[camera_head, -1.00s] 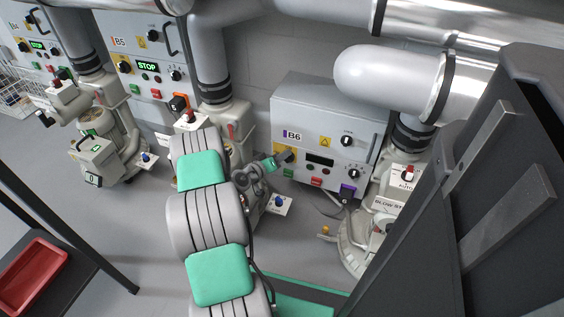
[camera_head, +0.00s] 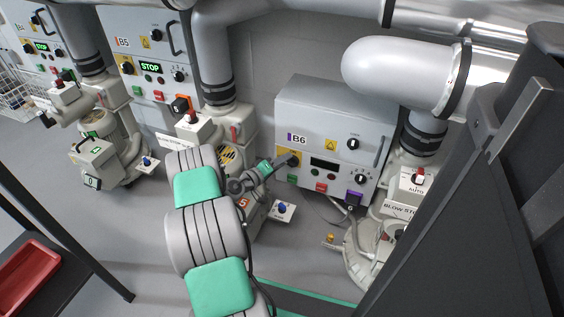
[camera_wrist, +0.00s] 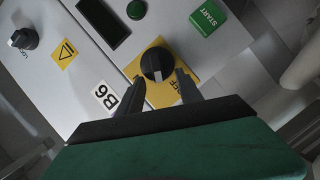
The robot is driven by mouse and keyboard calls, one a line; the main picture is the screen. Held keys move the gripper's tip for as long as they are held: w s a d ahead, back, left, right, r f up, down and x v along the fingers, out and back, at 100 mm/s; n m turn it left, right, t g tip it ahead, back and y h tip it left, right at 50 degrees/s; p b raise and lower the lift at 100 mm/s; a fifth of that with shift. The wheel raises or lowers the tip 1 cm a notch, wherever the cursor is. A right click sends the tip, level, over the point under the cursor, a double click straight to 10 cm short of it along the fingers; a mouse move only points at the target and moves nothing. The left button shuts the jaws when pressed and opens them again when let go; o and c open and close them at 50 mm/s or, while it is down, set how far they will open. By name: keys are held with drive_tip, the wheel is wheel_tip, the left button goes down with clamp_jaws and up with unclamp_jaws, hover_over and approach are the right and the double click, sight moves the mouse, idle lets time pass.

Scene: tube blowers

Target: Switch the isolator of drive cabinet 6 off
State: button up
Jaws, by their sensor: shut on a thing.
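Drive cabinet B6 (camera_head: 322,104) is a grey box on the wall, right of centre in the head view. Its isolator is a black rotary knob (camera_wrist: 157,64) with a pale mark on a yellow plate (camera_wrist: 190,73), left of the cabinet's dark display. Part of an OFF label shows on the plate near the right finger. My gripper (camera_wrist: 160,80) is shut on the knob, one finger on each side. In the head view, my gripper (camera_head: 284,162) reaches the plate from the left and hides most of the knob.
A green START button (camera_wrist: 207,18) and a dark display (camera_wrist: 103,20) are near the knob. A red button (camera_head: 321,187) and a purple-plated part (camera_head: 354,200) are low on B6. Cabinet B5 (camera_head: 125,60) reads STOP. A blower pipe (camera_head: 400,70) passes right of B6.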

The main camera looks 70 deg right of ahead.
drive_tip(key=shift+d+r, duration=0.2)
drive_tip(key=shift+r, duration=0.05)
drive_tip(key=o, duration=1.1)
drive_tip(key=shift+s+f, duration=0.1)
drive_tip(key=o, duration=0.3)
drive_tip(key=shift+a+f, duration=0.1)
drive_tip(key=r+p, duration=0.1)
drive_tip(key=r, duration=0.1)
drive_tip(key=r+p, duration=0.2)
drive_tip(key=shift+a+r, duration=0.2)
drive_tip(key=shift+r, duration=0.1)
drive_tip(key=s+a+r+p, duration=0.3)
drive_tip(key=a+r+p, duration=0.3)
drive_tip(key=a, duration=0.7)
wheel_tip(320, 180, up, 2)
drive_tip(key=shift+s+r, duration=0.2)
